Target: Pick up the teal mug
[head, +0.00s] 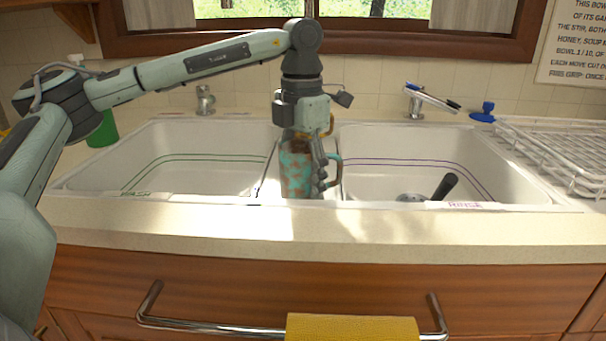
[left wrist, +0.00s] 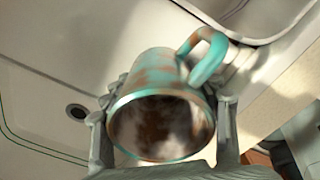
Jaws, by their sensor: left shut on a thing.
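The teal mug (head: 296,172) has brown-orange patches and a teal handle on its right side. In the head view it is in front of the divider between the two sink basins, below my left gripper (head: 308,168). In the left wrist view the mug (left wrist: 150,78) sits between the two fingers of the gripper (left wrist: 165,125), its open mouth facing the camera and its handle toward the upper right. The left gripper is shut on the mug's body. I cannot tell whether the mug's base touches anything. My right gripper is not in view.
The left basin (head: 190,170) looks empty. The right basin (head: 400,175) holds a dark-handled item (head: 444,187). A white wire rack (head: 560,150) stands at the right. A green bottle (head: 103,130) is at the left. A yellow towel (head: 352,328) hangs on the front bar.

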